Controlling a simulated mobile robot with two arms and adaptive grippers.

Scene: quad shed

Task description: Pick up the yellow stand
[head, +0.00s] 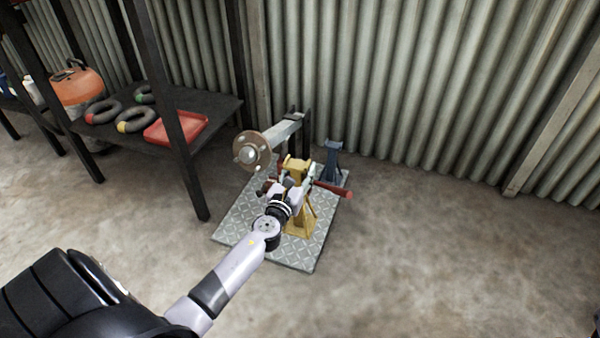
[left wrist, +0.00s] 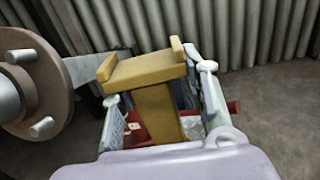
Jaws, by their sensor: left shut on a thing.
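The yellow stand (head: 302,215) is upright on the metal tread plate (head: 235,218), in the middle of the head view. In the left wrist view its saddle-shaped top and post (left wrist: 155,105) stand between the fingers. My left gripper (head: 289,186) reaches it from the near left and is shut on its upper part. In the left wrist view the fingers (left wrist: 162,112) flank the post on both sides. The arm hides part of the stand's left side. I cannot tell whether its feet touch the plate. My right gripper is not in view.
A hub with a round flange (head: 250,152) on an axle is close left of the stand. A blue stand (head: 331,160) and a red bar (head: 333,189) are behind it. A dark shelf with a red tray (head: 176,128) is at left. The floor at right is clear.

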